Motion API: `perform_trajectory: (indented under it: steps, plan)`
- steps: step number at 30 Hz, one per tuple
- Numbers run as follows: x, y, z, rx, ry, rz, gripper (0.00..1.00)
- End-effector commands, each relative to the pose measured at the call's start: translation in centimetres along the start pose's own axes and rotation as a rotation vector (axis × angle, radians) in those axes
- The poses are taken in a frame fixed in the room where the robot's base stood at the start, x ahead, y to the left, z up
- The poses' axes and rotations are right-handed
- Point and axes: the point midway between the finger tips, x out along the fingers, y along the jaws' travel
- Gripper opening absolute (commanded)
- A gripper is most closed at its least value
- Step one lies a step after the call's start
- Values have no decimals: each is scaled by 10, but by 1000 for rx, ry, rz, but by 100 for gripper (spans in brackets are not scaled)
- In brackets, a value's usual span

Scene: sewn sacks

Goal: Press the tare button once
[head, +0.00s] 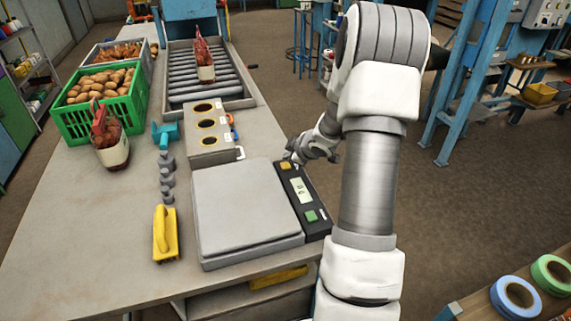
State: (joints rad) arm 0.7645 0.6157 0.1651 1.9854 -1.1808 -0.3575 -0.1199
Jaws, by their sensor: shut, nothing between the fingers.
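The scale has a flat grey platform (240,207) with nothing on it. A black control panel (316,228) runs along its right side. The panel carries an orange button (285,166) at its far end, a pale display (300,190) in the middle and a green button (311,216) at its near end. I cannot read any label that tells which button is tare. My gripper (291,156) is shut and empty at the panel's far end, close to the orange button. I cannot tell whether it touches the button. My arm reaches in from the right.
Behind the scale stands a grey box with round holes (211,153). Left of the platform are a yellow-handled tool (165,234), grey weights (167,181) and a teal tool (165,134). A green crate of potatoes (80,127), a sack (110,150) and a roller conveyor (183,97) lie farther back.

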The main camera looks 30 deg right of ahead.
Motion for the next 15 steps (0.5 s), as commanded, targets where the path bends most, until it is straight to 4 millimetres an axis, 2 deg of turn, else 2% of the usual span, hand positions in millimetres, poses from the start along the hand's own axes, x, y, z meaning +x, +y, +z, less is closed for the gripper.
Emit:
perform_trajectory:
  steps: [6,15]
  plan:
    - [-18,13,-13,0,0,0,0]
    - [-33,24,-24,-1,0,-1,0]
